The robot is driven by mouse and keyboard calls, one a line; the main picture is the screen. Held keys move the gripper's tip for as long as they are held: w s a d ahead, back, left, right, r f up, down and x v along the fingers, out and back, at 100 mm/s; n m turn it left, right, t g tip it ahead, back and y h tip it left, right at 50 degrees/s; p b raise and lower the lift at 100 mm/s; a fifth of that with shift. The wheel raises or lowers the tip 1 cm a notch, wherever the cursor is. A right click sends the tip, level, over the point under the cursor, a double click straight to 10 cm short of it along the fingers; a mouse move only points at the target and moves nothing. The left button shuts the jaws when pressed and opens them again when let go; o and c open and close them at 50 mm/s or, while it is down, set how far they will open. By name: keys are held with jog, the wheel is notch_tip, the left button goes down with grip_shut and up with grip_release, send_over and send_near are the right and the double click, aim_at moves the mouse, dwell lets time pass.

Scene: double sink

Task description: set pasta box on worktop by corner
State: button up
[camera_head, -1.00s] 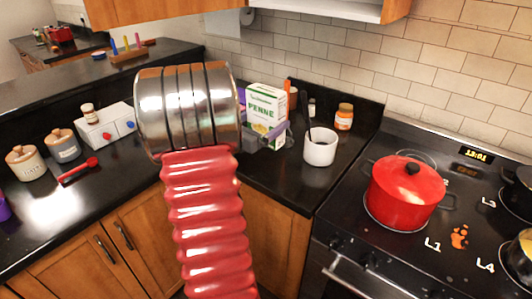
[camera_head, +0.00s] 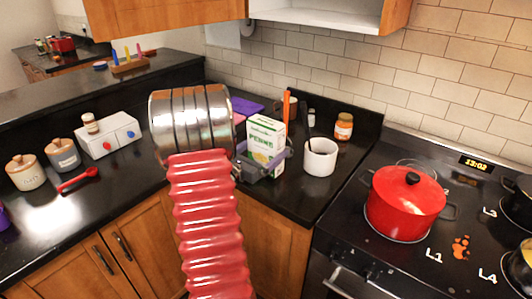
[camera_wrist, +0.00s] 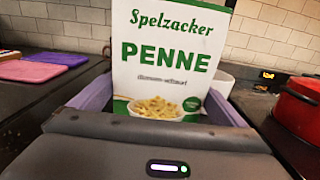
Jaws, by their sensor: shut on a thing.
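The pasta box (camera_head: 265,137) is white and green with "PENNE" on its front. It stands upright near the corner of the black worktop (camera_head: 283,196). In the wrist view the box (camera_wrist: 172,58) fills the middle, between the two purple-grey fingers. My gripper (camera_head: 264,163) is shut on the lower part of the box. The box's bottom edge is hidden behind my gripper in the wrist view, so I cannot tell if it touches the worktop.
Purple and pink boards (camera_head: 247,107) lie to the left. A red pot (camera_head: 404,203) is on the hob at right.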

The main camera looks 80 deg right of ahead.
jog(key=shift+f, duration=0.85)
jog(key=o, duration=1.5)
jog(key=shift+f, duration=0.15)
jog(key=shift+c, duration=0.2)
jog(key=shift+w+a, duration=0.1)
jog(key=v, duration=1.1)
jog(key=shift+w+a, duration=0.15)
jog(key=shift+a, duration=0.25)
